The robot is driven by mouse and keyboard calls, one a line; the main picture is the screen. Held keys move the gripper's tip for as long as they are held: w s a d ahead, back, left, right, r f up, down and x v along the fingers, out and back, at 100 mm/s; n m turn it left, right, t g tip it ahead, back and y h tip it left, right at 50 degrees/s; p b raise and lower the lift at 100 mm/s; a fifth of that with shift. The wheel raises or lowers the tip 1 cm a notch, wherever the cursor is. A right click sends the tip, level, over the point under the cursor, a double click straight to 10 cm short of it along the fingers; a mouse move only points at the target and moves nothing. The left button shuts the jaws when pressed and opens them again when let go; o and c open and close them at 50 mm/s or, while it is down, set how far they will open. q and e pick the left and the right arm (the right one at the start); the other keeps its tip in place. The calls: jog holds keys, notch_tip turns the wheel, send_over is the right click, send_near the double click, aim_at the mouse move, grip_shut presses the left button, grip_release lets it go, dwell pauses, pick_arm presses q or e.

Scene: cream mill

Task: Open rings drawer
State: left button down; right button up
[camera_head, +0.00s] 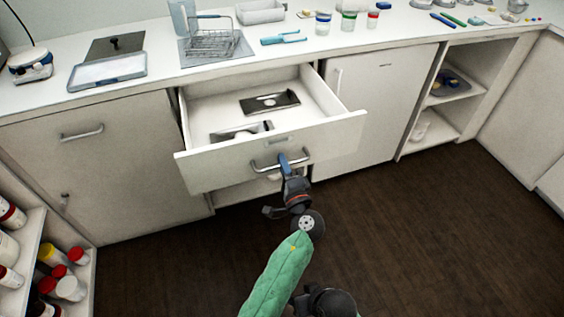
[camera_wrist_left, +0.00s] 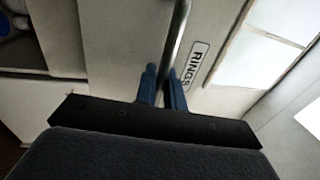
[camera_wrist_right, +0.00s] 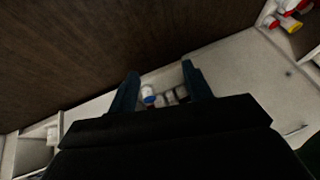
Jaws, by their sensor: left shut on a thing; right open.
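The rings drawer (camera_head: 270,150) is pulled well out of the cabinet, with its inside in view. Two dark flat items (camera_head: 270,102) with light parts lie in it. Its metal bar handle (camera_head: 265,166) is on the front panel. My left gripper (camera_head: 284,162) is shut on this handle. In the left wrist view the blue fingers stand on either side of the bar (camera_wrist_left: 180,35), next to a label (camera_wrist_left: 196,64) reading RINGS. My right gripper (camera_wrist_right: 160,82) is open and empty, above the floor in the right wrist view.
The counter (camera_head: 350,45) above holds a wire rack (camera_head: 212,42), a tray (camera_head: 108,70), cups and tools. A closed cabinet (camera_head: 85,165) is left of the drawer. A shelf (camera_head: 30,240) with red-capped bottles stands at lower left. The dark floor (camera_head: 430,230) is clear on the right.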

pick_arm(q)
jog(key=c, duration=1.6)
grip_release()
jog(key=shift+o, duration=0.2)
jog(key=shift+s+d+f, duration=0.1)
jog(key=shift+s, duration=0.05)
jog(key=b+v, duration=0.2)
jog(key=v, duration=0.5)
jog(key=shift+s, duration=0.25)
pick_arm(e)
notch_tip(320, 180, down, 8)
jog(key=shift+w+a+t, duration=0.3)
jog(key=shift+w, duration=0.05)
